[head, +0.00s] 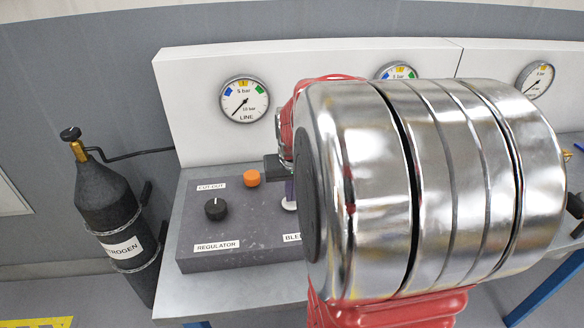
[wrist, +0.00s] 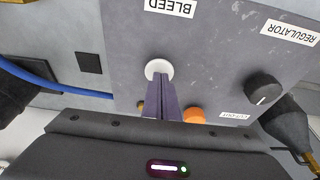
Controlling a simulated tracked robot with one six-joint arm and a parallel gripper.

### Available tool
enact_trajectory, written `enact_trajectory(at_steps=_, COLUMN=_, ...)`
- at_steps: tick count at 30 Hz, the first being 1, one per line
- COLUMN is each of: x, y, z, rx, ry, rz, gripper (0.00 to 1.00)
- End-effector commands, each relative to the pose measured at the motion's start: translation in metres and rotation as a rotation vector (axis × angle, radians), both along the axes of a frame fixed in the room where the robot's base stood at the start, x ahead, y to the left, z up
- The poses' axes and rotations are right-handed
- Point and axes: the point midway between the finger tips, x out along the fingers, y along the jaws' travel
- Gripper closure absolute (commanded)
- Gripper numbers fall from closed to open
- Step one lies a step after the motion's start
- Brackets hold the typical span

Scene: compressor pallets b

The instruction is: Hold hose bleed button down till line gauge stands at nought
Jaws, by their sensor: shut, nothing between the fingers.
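The white bleed button (wrist: 158,67) is on the grey panel beside the BLEED label in the wrist view. In the head view, the button (head: 289,205) is partly hidden by my arm. My gripper (wrist: 160,80) is shut and empty, its purple fingertips at the button and overlapping its edge. They appear to touch it; how far it is pressed I cannot tell. The gripper also shows in the head view (head: 290,197), just above the button. The LINE gauge (head: 244,99) stands behind the panel. Its needle points down-left, at or close to the low end of the scale.
The panel (head: 225,259) also carries a black regulator knob (head: 215,209) and an orange cut-out button (head: 252,178), both left of my gripper. A black nitrogen bottle (head: 108,208) stands at left.

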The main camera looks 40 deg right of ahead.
Motion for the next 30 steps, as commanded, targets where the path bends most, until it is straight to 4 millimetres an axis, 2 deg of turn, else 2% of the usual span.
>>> enact_trajectory(at_steps=3, x=0.0, y=0.0, z=0.024, rx=-0.007, ry=-0.011, rz=0.0, gripper=1.0)
enact_trajectory(at_steps=12, x=-0.011, y=0.007, z=0.077, rx=-0.01, ry=-0.015, rz=-0.001, gripper=1.0)
enact_trajectory(at_steps=18, x=-0.018, y=0.012, z=0.104, rx=-0.01, ry=-0.015, rz=-0.001, gripper=1.0)
enact_trajectory(at_steps=23, x=-0.02, y=0.014, z=0.112, rx=-0.009, ry=-0.013, rz=0.0, gripper=1.0)
enact_trajectory(at_steps=30, x=-0.02, y=0.015, z=0.113, rx=-0.008, ry=-0.014, rz=0.001, gripper=1.0)
